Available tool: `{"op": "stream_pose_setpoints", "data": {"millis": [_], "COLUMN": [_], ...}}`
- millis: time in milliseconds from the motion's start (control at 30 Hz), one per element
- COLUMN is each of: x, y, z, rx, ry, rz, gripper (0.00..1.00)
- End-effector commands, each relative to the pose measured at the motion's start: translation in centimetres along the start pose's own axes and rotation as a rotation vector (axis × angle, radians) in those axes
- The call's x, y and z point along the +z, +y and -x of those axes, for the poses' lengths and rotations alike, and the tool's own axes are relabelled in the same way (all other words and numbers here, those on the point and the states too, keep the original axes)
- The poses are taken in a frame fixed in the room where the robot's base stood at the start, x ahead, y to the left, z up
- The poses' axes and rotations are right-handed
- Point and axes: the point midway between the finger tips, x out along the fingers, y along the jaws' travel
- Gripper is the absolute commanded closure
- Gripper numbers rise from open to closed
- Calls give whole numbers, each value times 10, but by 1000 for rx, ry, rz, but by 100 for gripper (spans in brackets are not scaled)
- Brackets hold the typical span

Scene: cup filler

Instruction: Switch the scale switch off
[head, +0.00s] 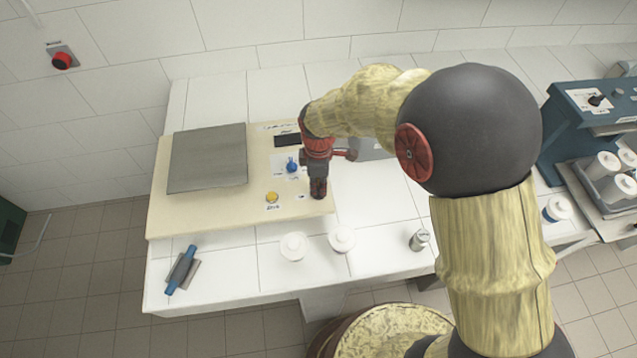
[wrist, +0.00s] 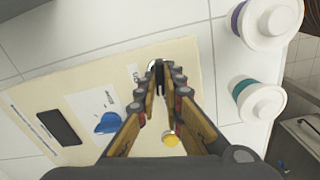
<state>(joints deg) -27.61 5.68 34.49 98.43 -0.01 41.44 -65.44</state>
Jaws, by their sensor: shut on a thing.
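The scale is a beige board (head: 225,215) on the white table, with a grey plate (head: 208,158) on its left part. My gripper (head: 318,192) points down at the board's right edge and hides the scale switch in the head view. In the wrist view my gripper's fingertips (wrist: 160,72) come together on the scale switch, and a bit of its pale metal (wrist: 152,64) shows between and beyond them. The fingers hide most of the switch, so its position cannot be told.
A blue knob (head: 292,166), a yellow button (head: 272,197) and a dark display (head: 287,140) sit on the board close to my gripper. White lidded cups (head: 293,247) (head: 341,239) stand in front. A blue-handled tool (head: 182,270) lies at the front left.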

Motion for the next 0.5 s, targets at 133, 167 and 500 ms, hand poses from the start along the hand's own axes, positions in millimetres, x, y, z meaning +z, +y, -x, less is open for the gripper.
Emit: {"op": "stream_pose_setpoints", "data": {"millis": [133,167,500], "x": [0,0,0], "y": [1,1,1], "z": [2,2,1], "rx": [3,3,3], "ry": [1,1,1], "rz": [89,105,205], "gripper": [100,100,100]}}
